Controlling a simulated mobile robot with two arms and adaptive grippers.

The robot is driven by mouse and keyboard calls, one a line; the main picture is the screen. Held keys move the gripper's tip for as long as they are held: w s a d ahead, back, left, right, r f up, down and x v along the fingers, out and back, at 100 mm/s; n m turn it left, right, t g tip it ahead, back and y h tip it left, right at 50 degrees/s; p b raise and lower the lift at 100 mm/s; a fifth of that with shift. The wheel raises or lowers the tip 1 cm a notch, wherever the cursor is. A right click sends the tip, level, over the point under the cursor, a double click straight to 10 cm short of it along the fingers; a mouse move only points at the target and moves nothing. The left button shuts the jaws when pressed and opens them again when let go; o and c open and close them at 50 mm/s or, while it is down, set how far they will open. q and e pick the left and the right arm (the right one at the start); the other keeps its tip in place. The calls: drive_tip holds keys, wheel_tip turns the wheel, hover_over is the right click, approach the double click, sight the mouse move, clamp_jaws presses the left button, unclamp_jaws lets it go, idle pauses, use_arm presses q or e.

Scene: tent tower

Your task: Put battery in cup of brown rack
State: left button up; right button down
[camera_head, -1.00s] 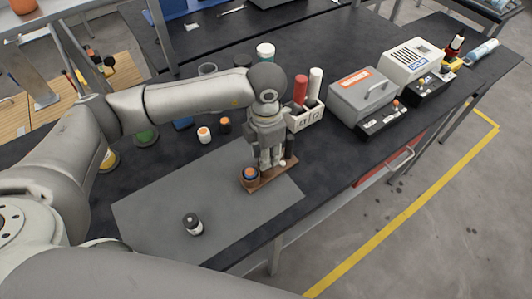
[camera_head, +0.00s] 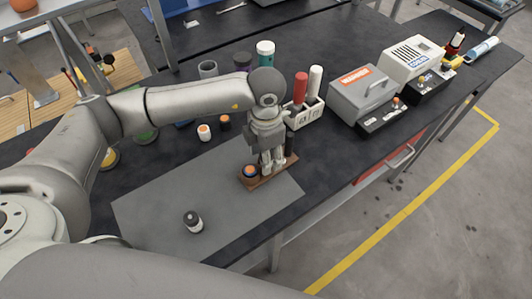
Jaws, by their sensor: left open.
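The brown rack (camera_head: 257,184) lies on the grey mat, near its right edge. A round orange-and-blue item (camera_head: 250,171) sits at the rack's left end; I cannot tell whether it is a cup or something in one. My left gripper (camera_head: 272,168) points down over the middle and right of the rack, jaws open, and hides part of it. A dark upright piece (camera_head: 291,150) shows just right of the gripper. I cannot make out the battery for certain. My right gripper is out of view.
A white holder (camera_head: 305,118) with red and white cylinders stands behind the gripper. Small jars (camera_head: 204,132) stand behind the mat. A grey box (camera_head: 362,95) is to the right.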

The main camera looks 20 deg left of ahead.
use_arm(q)
drive_tip(key=shift+r, duration=0.25)
wheel_tip(320, 180, up, 12)
drive_tip(key=b, duration=0.2)
drive_tip(key=shift+f, duration=0.15)
